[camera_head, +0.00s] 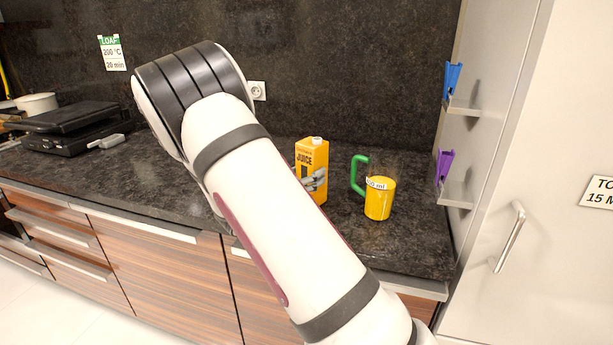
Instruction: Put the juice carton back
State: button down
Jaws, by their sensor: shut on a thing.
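An orange juice carton (312,155) with a white cap stands upright at the dark countertop, just left of a measuring cup. My gripper (316,181) is shut on the carton at about mid-height. My arm hides the carton's lower left part and most of the gripper. Whether the carton's base touches the counter cannot be told.
A measuring cup (379,198) with a green handle holds orange liquid close to the right of the carton. A black grill (70,127) and a white pot (37,104) stand at the left. Small shelves (456,194) with blue and purple clips are on the right wall.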

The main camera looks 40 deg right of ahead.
jog(key=shift+f, duration=0.15)
jog(key=c, duration=0.7)
grip_release()
jog(key=shift+f, duration=0.1)
